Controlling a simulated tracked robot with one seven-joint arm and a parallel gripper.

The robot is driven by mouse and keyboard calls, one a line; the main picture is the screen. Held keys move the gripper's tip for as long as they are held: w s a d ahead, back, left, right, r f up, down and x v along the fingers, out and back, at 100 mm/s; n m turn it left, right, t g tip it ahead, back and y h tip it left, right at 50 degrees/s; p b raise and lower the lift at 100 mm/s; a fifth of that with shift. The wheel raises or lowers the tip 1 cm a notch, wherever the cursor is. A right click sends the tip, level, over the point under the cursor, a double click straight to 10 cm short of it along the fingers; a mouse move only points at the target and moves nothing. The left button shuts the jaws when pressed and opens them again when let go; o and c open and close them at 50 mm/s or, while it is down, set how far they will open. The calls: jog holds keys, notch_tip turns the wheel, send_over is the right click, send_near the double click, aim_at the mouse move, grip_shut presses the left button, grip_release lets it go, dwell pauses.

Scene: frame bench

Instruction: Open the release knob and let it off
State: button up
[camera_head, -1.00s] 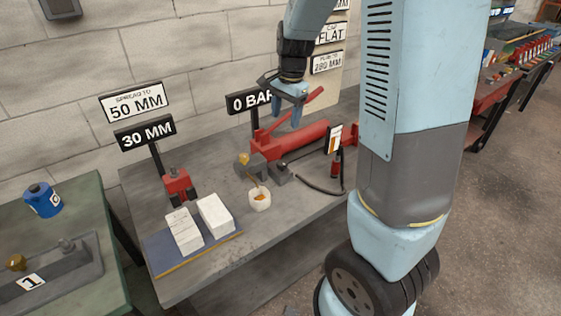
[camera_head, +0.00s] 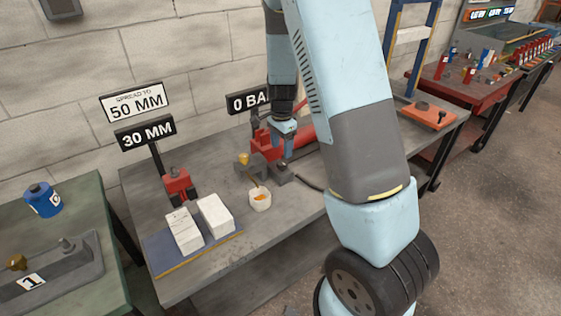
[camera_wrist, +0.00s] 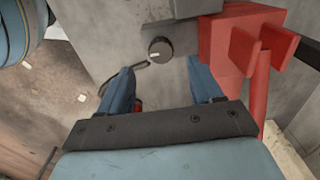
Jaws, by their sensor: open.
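The release knob (camera_wrist: 160,49) is a round black knob with a white mark on its face, on a grey block, in the wrist view. My gripper (camera_wrist: 160,68) is open and empty. Its two blue fingers stand either side of the knob's line, with the knob just beyond the tips; I see no contact. In the head view my gripper (camera_head: 286,148) is low over the bench at the red pump (camera_head: 304,131), which my arm partly covers. I cannot make out the knob there. Red pump parts (camera_wrist: 237,45) stand right of the fingers in the wrist view.
A "0 BAR" sign (camera_head: 246,102) stands behind the pump. A white cup (camera_head: 260,200) with a brush, two white blocks (camera_head: 215,214) on a blue mat (camera_head: 170,262) and a red spreader (camera_head: 178,184) stand left.

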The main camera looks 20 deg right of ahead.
aim_at(282, 163)
notch_tip(282, 163, down, 7)
jog(key=shift+r, duration=0.1)
dwell(0.4)
